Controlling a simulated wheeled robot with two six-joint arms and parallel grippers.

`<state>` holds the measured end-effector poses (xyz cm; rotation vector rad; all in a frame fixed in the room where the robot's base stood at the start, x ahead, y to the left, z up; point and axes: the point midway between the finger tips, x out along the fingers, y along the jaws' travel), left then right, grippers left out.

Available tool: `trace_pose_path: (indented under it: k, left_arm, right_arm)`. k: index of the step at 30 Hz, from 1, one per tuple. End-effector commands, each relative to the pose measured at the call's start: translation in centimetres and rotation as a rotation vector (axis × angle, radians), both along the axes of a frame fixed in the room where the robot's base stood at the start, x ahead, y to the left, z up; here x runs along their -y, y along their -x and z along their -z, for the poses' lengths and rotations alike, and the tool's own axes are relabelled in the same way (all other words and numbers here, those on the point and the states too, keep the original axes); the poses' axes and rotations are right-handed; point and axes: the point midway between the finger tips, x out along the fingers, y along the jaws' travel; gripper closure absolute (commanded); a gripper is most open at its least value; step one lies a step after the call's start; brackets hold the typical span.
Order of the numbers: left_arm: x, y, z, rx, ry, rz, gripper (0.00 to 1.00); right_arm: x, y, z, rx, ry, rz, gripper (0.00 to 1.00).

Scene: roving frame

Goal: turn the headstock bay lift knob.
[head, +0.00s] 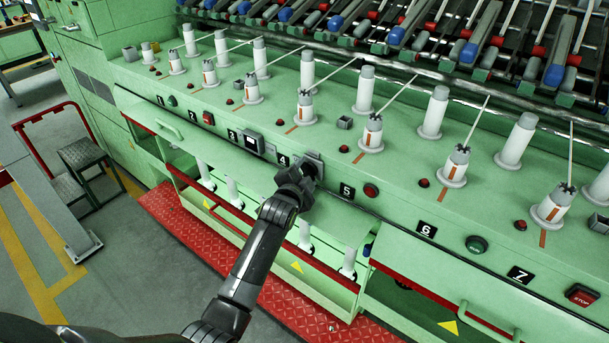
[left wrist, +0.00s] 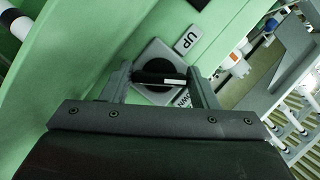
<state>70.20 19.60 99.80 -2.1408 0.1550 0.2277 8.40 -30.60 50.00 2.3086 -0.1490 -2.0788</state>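The headstock bay lift knob is a dark bar with a white mark (left wrist: 160,78) on a square grey plate, which also shows in the head view (head: 314,162). An UP label (left wrist: 187,41) and a partly hidden second label sit beside it. My left gripper (left wrist: 160,74) is at the knob, one finger at each end of the bar. The fingers stand apart with the bar between them; whether they press on it I cannot tell. In the head view the left gripper (head: 297,183) hides much of the knob. My right gripper is not in view.
The knob is on the green machine front, between number plates 4 (head: 283,160) and 5 (head: 347,191). A red button (head: 371,190) sits to the right and a grey switch box (head: 252,141) to the left. White spindles stand above. A red tread plate (head: 180,222) runs below.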

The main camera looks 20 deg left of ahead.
Motion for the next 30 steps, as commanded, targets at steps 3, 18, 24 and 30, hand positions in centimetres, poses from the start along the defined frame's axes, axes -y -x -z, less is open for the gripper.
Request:
trace_pose_path:
  k: [3,18,24,30]
  left_arm:
    - [0.0,0.0,0.0,0.0,0.0,0.0,0.62]
    - [0.0,0.0,-0.3,-0.034,0.089,0.0,0.72]
    - [-0.1,0.0,-0.4,-0.086,0.23,-0.001,0.72]
    - [-0.2,0.0,-0.3,-0.15,0.407,-0.001,0.72]
  right_arm:
    - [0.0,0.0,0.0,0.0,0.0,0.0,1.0]
    - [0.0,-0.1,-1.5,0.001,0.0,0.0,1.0]
    - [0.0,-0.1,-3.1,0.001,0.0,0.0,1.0]
    - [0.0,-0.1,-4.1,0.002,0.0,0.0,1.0]
